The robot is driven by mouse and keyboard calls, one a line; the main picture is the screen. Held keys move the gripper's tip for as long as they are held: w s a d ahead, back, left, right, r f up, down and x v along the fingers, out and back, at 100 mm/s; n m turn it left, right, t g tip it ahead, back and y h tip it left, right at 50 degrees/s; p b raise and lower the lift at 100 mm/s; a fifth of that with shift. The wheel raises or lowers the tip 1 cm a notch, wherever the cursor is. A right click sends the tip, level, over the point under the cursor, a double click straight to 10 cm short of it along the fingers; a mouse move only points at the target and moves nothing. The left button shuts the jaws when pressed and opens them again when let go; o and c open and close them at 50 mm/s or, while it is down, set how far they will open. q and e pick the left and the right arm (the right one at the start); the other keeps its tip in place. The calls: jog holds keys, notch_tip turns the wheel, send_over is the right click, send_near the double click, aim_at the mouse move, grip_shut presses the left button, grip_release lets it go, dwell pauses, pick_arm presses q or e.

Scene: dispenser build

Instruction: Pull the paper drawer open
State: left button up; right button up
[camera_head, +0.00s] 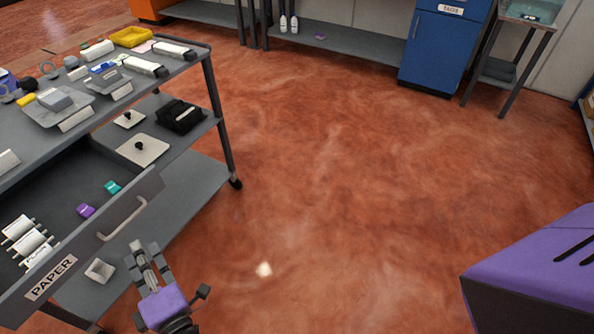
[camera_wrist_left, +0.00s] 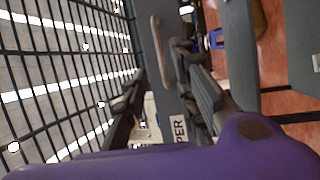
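The paper drawer (camera_head: 80,245) stands out from the cart, open at the top, with its "PAPER" label (camera_head: 50,278) at the near end of its front. Its pale bar handle (camera_head: 124,222) is on the front panel. My left gripper (camera_head: 146,247) is just outside the front, below and beside the handle, and appears apart from it. In the left wrist view, the label (camera_wrist_left: 179,129) shows between the spread, empty fingers (camera_wrist_left: 165,95), and the handle (camera_wrist_left: 160,52) is above them. My right gripper is not in view.
Inside the drawer lie white rolls (camera_head: 28,240), a purple item (camera_head: 86,210) and a teal item (camera_head: 112,187). The cart's top (camera_head: 15,125) holds trays and small items. A blue cabinet (camera_head: 440,50) stands at the back.

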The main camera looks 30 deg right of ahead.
pick_arm(q)
jog(key=v, duration=0.3)
jog(key=shift+s+d, duration=0.1)
jog(key=shift+s, duration=0.25)
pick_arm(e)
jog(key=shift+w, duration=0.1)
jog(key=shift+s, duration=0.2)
pick_arm(q)
jog(key=s+d+f+m+g+h+p, duration=0.35)
jog(key=s+f+m+g+h, duration=0.2)
jog(key=m, duration=0.75)
jog(key=s+a+m+g+p, duration=0.2)
jog(key=s+a+m+p, duration=0.1)
jog(key=s, duration=0.9)
jog(key=s+a+f+m+g+y+p, duration=0.1)
jog(key=s+a+m+g+p, duration=0.2)
jog(key=s, duration=0.9)
jog(key=a+p, duration=0.2)
jog(key=shift+a+m, duration=0.4)
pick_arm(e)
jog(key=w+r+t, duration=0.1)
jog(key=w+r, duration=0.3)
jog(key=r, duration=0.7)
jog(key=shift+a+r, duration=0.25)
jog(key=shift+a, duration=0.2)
